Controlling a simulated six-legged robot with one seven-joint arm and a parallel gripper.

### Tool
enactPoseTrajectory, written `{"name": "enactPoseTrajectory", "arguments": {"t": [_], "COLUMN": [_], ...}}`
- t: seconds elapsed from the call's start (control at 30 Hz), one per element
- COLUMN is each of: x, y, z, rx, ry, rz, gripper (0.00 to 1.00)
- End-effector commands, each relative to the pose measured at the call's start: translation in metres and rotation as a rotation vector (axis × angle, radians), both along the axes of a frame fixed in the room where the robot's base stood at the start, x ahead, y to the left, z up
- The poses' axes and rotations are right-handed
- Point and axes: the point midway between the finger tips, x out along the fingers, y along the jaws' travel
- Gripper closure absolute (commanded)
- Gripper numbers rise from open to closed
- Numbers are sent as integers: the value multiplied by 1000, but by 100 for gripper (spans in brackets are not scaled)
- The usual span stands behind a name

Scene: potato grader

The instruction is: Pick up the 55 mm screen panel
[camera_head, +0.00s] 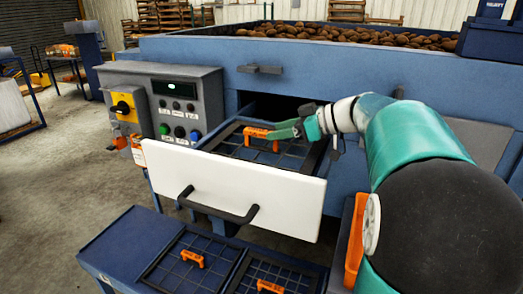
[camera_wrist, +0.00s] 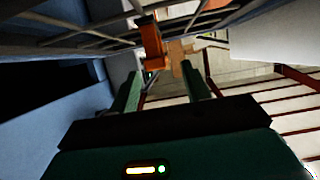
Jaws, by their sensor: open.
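A dark screen panel (camera_head: 235,145) with an orange handle (camera_head: 259,133) lies in a pulled-out drawer with a white front (camera_head: 230,190). Two more gridded panels with orange handles lie on the low blue table in front: a left one (camera_head: 172,268) and a right one (camera_head: 248,284). I cannot read any size marking, so I cannot tell which is the 55 mm panel. My gripper (camera_head: 288,129) is over the drawer, close to the right end of that panel's handle. In the wrist view my gripper (camera_wrist: 162,78) is open, with an orange handle (camera_wrist: 152,45) just beyond its fingertips.
The drawer's black handle (camera_head: 218,209) sticks out in front. A grey control box (camera_head: 165,98) with knobs and buttons stands left of the drawer. The blue grader's hopper wall (camera_head: 190,48) rises behind, with potatoes (camera_head: 360,36) on top. Floor at the left is open.

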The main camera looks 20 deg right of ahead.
Motion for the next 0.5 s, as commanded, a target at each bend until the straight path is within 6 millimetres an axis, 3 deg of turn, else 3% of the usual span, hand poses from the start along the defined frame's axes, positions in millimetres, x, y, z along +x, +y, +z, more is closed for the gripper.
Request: {"name": "enactPoseTrajectory", "arguments": {"t": [0.23, 0.5], "x": [27, 31], "y": [24, 28], "z": [-15, -17], "rx": [0, 1], "ry": [1, 1], "rz": [2, 2], "gripper": [53, 53]}}
